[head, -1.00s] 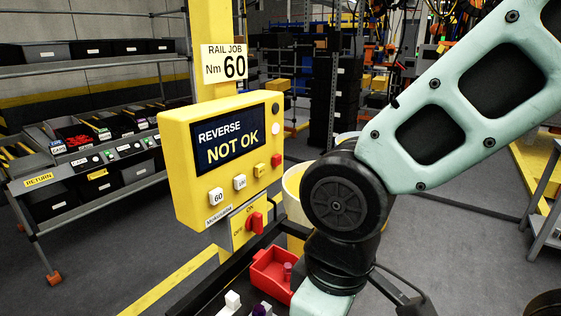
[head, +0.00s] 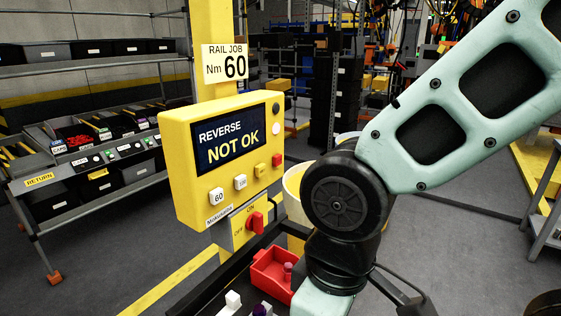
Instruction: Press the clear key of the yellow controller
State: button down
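The yellow controller (head: 183,200) is mounted on a yellow post at the centre-left of the head view. Its dark screen (head: 231,135) reads "REVERSE NOT OK". Below the screen is a row of keys: a white key marked 60 (head: 217,195), a second white key (head: 240,182), a yellow key (head: 260,170) and a red key (head: 277,160). The small lettering on the yellow and red keys is too small to read, so I cannot tell which is the clear key. My arm's links are right of the controller, apart from it in the picture. My gripper is out of view.
A red rotary switch (head: 255,222) sits on a plate below the controller. A red bin (head: 268,271) lies lower down, near my arm. A rack of labelled bins (head: 100,165) stands at the left. A "RAIL JOB Nm 60" sign (head: 225,63) is above the controller.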

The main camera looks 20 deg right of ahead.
aim_at(277, 159)
jog(key=j+z, duration=0.35)
jog(key=k+j+z, duration=0.1)
jog(key=z, duration=0.3)
jog(key=k+j+z, duration=0.1)
jog(key=j+z, duration=0.25)
